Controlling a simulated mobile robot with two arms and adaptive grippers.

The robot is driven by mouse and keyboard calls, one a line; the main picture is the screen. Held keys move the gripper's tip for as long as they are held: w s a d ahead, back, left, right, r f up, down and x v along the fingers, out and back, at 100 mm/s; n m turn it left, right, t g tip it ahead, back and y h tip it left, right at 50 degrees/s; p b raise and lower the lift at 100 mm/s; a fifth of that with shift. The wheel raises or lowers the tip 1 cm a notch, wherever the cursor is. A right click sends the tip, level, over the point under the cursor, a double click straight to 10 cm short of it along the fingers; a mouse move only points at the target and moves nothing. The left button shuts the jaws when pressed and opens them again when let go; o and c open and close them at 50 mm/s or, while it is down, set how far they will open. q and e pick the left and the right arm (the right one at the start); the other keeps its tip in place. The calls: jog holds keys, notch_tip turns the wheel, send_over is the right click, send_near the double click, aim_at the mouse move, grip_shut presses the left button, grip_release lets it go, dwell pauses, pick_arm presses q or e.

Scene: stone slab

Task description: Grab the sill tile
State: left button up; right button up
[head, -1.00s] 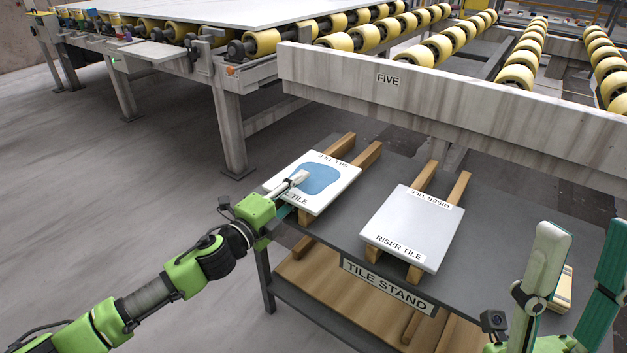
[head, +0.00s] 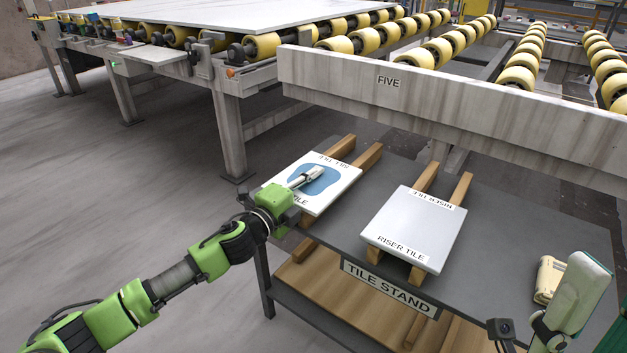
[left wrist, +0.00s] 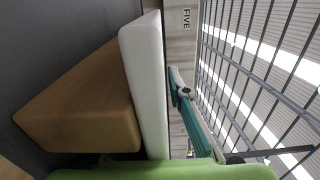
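The sill tile (head: 338,167) is a white slab with a blue patch, lying on two wooden battens at the left of the tile stand. My left gripper (head: 306,178) is at its near left edge, with one pale finger over the top face. In the left wrist view, the tile (left wrist: 146,85) shows edge-on and the teal-padded finger (left wrist: 187,105) stands apart from its face. The other finger is mostly hidden; the gripper looks open around the tile's edge. My right gripper (head: 580,295) is at the lower right, partly cut off; its opening is unclear.
The riser tile (head: 415,225) lies on battens to the right, on the same dark tile stand (head: 350,230). A beige object (head: 547,279) lies near my right gripper. A stone beam (head: 450,110) marked FIVE runs behind. A wooden batten (left wrist: 85,105) touches the sill tile.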

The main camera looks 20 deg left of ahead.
pick_arm(q)
grip_shut()
jog(key=shift+r, duration=0.1)
